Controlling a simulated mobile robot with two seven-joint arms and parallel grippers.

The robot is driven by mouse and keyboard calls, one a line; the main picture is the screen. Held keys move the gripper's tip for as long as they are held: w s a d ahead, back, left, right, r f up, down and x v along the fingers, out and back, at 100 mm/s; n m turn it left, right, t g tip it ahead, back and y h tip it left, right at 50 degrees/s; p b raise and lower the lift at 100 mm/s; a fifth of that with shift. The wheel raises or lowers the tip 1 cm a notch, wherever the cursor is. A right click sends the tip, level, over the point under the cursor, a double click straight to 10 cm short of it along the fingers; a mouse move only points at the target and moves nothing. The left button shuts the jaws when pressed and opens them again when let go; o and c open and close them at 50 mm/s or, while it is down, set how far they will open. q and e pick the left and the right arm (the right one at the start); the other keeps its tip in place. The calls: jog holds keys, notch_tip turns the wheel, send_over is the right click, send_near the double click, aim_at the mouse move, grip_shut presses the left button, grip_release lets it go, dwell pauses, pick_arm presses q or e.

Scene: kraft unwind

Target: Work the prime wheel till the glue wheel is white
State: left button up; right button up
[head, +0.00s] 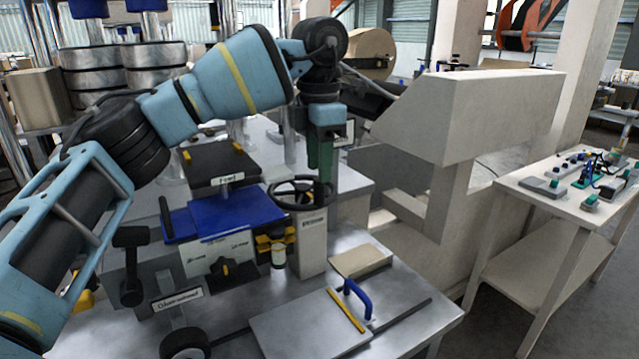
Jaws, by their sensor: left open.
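A black spoked handwheel (302,192) lies nearly flat on top of a pale post (312,240). The post has a small label too small to read; I take this to be the prime wheel. My left gripper (321,182) points down at the handwheel's right rim and is open. Its fingertips are partly lost against dark parts, so I cannot tell whether they touch the rim. A dark wheel (185,344) sits at the bottom edge below a white label plate (178,299); I cannot tell if it is the glue wheel. No white wheel is clearly visible. My right gripper is out of view.
A blue block (235,211) and a dark box (208,165) stand left of the post. A flat plate with a blue handle (352,297) lies in front. A large beige machine frame (478,105) rises at right, beside a side table (540,191) with small tools.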

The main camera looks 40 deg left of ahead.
pick_arm(q)
jog(key=shift+f, duration=2.25)
grip_shut()
